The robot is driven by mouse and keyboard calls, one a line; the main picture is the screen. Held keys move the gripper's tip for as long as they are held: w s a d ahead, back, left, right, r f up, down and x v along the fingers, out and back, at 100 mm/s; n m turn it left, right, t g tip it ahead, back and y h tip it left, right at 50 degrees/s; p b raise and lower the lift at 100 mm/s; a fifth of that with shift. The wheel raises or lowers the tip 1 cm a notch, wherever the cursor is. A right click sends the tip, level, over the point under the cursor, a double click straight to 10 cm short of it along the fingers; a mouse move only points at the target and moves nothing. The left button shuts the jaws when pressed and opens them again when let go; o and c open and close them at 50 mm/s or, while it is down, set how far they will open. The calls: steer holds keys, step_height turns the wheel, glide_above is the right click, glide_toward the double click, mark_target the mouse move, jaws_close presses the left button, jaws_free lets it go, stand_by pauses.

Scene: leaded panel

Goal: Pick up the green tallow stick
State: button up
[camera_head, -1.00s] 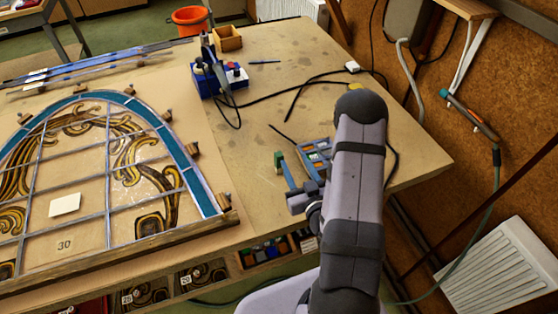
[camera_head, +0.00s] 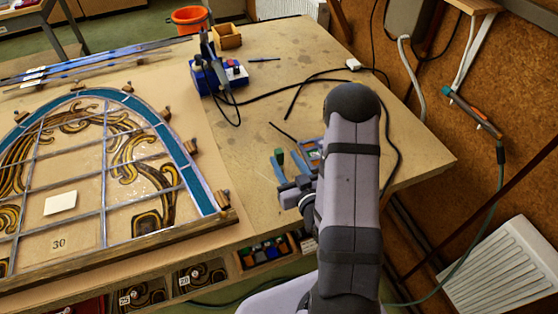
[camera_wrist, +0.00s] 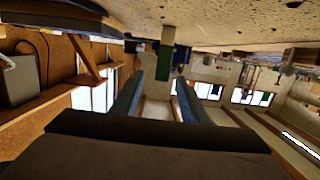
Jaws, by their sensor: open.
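I cannot tell whether the fingers touch the stick.
A blue soldering stand (camera_head: 218,77) and black cables (camera_head: 290,82) are at the back. The table between is mostly clear.

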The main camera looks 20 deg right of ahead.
mark_target(280, 155)
steer(key=w, duration=0.1)
steer(key=w+p, duration=0.1)
steer(key=w, duration=0.1)
steer(key=shift+w+a+f+p, duration=0.2)
steer(key=shift+w+f+p, duration=0.1)
steer(key=shift+w+p, duration=0.1)
steer(key=shift+w+f, duration=0.2)
steer(key=shift+w, duration=0.25)
jaws_close()
